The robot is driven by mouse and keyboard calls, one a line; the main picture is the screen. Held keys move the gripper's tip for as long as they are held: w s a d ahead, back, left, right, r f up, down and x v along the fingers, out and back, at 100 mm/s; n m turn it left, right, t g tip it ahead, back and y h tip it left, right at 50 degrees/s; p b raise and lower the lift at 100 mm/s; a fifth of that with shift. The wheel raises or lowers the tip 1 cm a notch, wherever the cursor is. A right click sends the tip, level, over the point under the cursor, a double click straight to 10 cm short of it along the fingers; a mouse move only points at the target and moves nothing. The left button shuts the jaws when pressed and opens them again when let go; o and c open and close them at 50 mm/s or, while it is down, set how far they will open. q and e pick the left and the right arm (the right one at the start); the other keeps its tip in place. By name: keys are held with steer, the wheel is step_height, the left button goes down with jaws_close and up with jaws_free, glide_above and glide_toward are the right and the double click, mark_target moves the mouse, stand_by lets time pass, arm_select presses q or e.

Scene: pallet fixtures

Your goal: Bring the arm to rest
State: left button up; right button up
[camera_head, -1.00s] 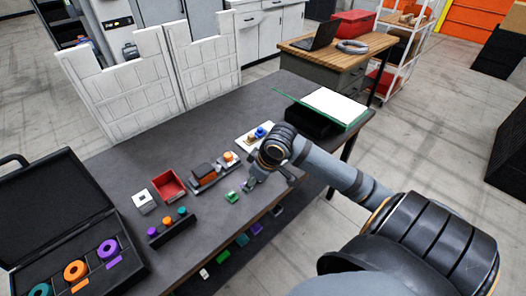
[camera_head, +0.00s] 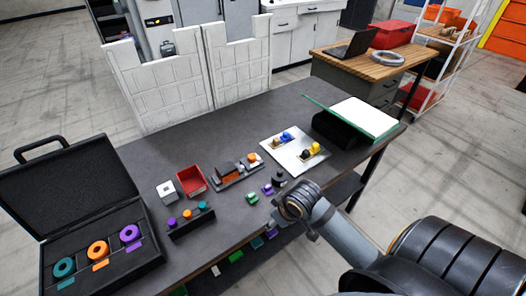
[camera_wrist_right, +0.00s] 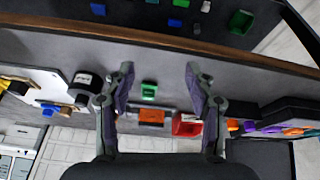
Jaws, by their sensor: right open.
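My right arm comes in from the lower right in the head view. Its gripper (camera_head: 285,222) is at the table's front edge, and its fingers are mostly hidden there by the wrist. In the right wrist view the gripper (camera_wrist_right: 160,70) has its two fingers wide apart, with nothing held between them. A small green block (camera_wrist_right: 149,91) shows in the gap, beyond the fingers. That green block (camera_head: 253,198) lies on the dark table (camera_head: 235,150) beside a small purple block (camera_head: 267,189), near the gripper. My left gripper is not in view.
A white board (camera_head: 290,161) with yellow and blue parts, a red bin (camera_head: 191,180), a grey-and-orange fixture (camera_head: 232,174) and a peg rack (camera_head: 190,222) stand on the table. An open black case (camera_head: 75,215) is at left.

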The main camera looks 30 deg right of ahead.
steer(key=s+f+m+g+h, duration=0.1)
steer(key=s+f+m, duration=0.15)
steer(key=s, duration=0.35)
steer(key=s+d+f+g+b, duration=0.1)
steer(key=s+f, duration=0.1)
steer(key=f, duration=1.3)
steer(key=s+d+f+b, duration=0.1)
steer(key=s+d+f, duration=0.1)
steer(key=f, duration=1.3)
steer(key=s+f+g, duration=0.1)
steer(key=s+f, duration=1.3)
steer(key=s, duration=0.3)
steer(key=shift+d+f+b, duration=0.25)
steer(key=shift+d+b, duration=0.05)
steer(key=shift+b, duration=0.15)
